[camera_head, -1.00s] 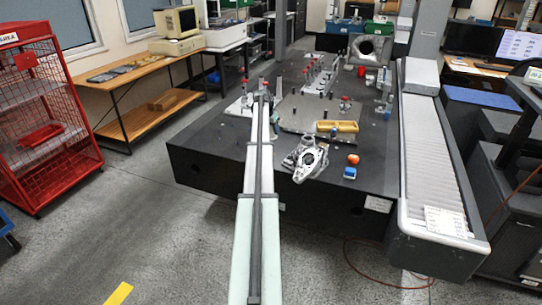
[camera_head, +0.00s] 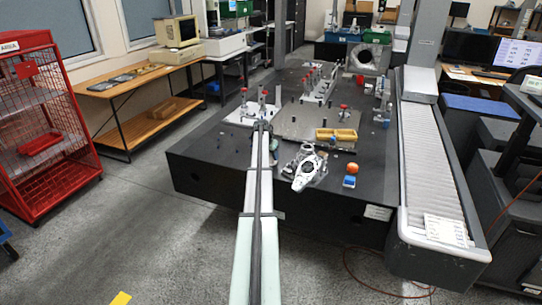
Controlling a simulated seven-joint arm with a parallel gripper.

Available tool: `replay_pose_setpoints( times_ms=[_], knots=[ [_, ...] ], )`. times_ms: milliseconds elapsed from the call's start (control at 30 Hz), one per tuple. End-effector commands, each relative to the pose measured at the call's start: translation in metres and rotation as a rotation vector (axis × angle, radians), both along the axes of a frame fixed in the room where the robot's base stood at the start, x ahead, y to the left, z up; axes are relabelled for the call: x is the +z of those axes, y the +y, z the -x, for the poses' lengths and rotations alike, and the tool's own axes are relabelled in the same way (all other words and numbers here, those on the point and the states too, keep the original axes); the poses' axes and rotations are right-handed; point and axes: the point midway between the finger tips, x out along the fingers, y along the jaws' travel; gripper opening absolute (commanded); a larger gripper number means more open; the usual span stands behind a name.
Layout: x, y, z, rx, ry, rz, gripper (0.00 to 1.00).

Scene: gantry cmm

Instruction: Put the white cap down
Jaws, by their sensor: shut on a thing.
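My gripper (camera_head: 262,126) is at the far end of my outstretched arm, above the left part of the dark measuring table (camera_head: 215,150). It is small in the view and mostly hidden by my own arm. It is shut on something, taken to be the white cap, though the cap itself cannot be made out. The gripper is just in front of a light plate with red-topped fixtures (camera_head: 252,110). I cannot tell its height above the table.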

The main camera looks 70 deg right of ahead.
Motion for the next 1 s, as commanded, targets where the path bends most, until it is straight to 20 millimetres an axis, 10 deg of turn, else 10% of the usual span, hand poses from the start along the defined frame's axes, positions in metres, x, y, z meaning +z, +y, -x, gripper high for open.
replay_pose_setpoints(
  times_ms=[300, 333, 567, 1000],
  knots=[
    [-0.002, 0.000, 0.000, 0.000, 0.000, 0.000, 0.19],
    [-0.002, 0.000, 0.000, 0.000, 0.000, 0.001, 0.50],
    [-0.002, 0.000, 0.000, 0.000, 0.000, 0.001, 0.72],
    [0.012, 0.004, -0.001, 0.000, -0.001, 0.002, 0.73]
  ],
)
